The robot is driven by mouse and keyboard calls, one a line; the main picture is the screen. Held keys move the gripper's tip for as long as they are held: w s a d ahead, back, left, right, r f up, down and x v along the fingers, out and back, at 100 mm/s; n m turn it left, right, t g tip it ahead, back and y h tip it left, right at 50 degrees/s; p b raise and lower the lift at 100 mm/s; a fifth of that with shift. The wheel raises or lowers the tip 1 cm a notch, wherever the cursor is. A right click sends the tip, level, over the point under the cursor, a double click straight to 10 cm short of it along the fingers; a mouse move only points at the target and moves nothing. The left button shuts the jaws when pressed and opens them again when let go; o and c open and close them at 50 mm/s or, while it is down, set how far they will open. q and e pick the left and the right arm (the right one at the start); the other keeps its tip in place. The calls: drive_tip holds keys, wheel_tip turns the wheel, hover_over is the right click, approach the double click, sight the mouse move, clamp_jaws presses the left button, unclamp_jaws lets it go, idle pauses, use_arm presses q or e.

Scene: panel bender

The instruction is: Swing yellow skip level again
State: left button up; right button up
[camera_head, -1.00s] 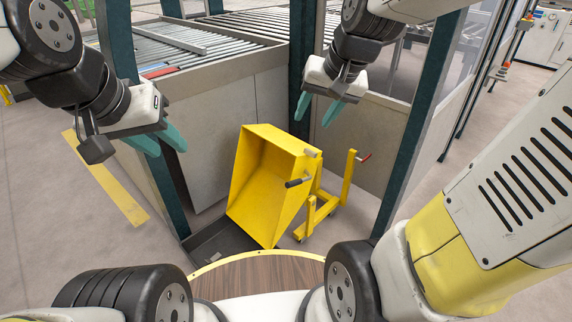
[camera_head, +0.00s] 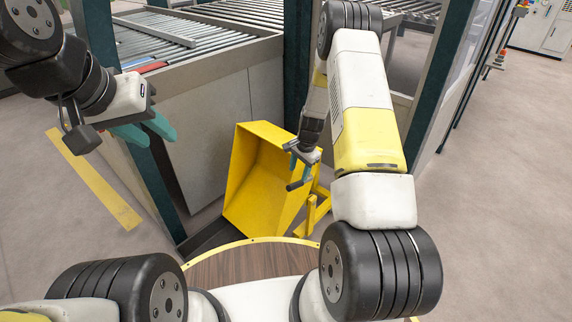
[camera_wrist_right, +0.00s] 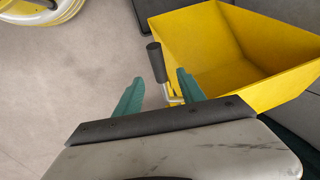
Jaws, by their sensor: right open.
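The yellow skip (camera_head: 258,185) is tipped on its yellow wheeled frame (camera_head: 313,212), its open side facing me; it also shows in the right wrist view (camera_wrist_right: 225,50). A crank handle with a black grip (camera_wrist_right: 156,62) sticks out from its side; the grip (camera_head: 297,184) also shows in the head view. My right gripper (camera_head: 299,169) is open and empty at the skip's right edge, with the handle between or just beyond its teal fingers (camera_wrist_right: 160,95); I cannot tell if they touch. My left gripper (camera_head: 150,130) is open and empty at the left, away from the skip.
A roller conveyor (camera_head: 195,40) with grey side panels stands behind the skip. Dark green posts (camera_head: 296,70) frame the bay on both sides. A dark tray (camera_head: 208,238) lies below the skip. Open floor (camera_head: 50,220) is at the left.

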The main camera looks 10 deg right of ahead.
sight(296, 183)
drive_tip(key=f, duration=0.3)
drive_tip(key=w+f, duration=0.1)
drive_tip(key=f, duration=0.5)
drive_tip(key=shift+w+a+f, duration=0.1)
drive_tip(key=shift+w+a, duration=0.05)
drive_tip(key=shift+a, duration=0.25)
clamp_jaws()
idle(1.0)
